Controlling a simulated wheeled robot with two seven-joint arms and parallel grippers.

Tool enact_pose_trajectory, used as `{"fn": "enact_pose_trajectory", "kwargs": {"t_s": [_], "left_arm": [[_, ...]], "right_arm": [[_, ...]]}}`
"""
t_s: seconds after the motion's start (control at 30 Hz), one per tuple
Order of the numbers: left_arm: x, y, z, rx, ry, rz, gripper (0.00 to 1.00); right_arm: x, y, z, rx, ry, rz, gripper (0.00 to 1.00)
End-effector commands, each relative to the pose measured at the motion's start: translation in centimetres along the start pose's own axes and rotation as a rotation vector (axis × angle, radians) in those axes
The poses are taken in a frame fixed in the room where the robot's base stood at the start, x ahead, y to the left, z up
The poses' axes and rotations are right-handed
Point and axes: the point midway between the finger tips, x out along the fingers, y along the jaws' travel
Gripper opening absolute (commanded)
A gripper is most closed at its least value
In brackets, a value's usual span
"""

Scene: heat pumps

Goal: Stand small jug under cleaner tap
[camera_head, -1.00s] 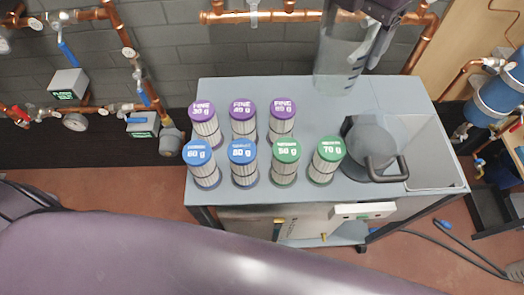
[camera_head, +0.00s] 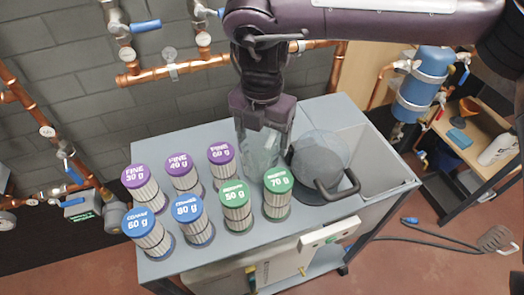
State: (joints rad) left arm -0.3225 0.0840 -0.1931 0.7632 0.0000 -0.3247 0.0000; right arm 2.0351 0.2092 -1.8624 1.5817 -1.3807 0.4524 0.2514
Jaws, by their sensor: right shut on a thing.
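My right gripper (camera_head: 262,112) is in the upper middle, its arm coming in from the right. It is shut on a clear jug (camera_head: 258,150), the small jug by its look. The jug hangs below the fingers, behind the green-topped cylinders; I cannot tell whether its base touches the grey bench top (camera_head: 345,108). Beside it on the right is a larger round grey-clear vessel (camera_head: 318,152) with a black handle. A pale unit (camera_head: 290,255) with a yellow part (camera_head: 251,271) sits under the bench; I cannot tell whether this is the cleaner tap. My left gripper is not in view.
Purple-topped (camera_head: 183,170), blue-topped (camera_head: 190,222) and green-topped (camera_head: 236,205) cylinders crowd the bench's left and front. An open basin (camera_head: 385,165) is at its right. Copper pipes (camera_head: 215,65) run along the wall behind. A hose (camera_head: 425,240) lies on the floor at right.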

Motion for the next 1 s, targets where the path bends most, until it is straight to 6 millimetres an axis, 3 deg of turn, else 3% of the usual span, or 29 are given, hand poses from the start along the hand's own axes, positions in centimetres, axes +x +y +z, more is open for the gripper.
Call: {"fn": "enact_pose_trajectory", "kwargs": {"t_s": [0.4,0.77,0.8,0.87,1.0], "left_arm": [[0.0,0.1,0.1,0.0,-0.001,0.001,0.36],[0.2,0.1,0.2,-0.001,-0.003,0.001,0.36],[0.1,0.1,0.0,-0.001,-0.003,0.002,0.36],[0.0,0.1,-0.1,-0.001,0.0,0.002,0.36],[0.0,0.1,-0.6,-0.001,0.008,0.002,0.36]], "right_arm": [[4.5,0.0,0.0,0.0,0.0,-0.001,0.46],[5.0,0.0,0.0,0.0,0.001,0.0,0.46],[5.0,0.0,0.0,0.0,0.0,0.0,0.78],[5.0,0.0,0.0,0.0,0.0,0.0,0.85],[4.9,0.0,0.0,0.0,0.0,0.0,0.85]]}}
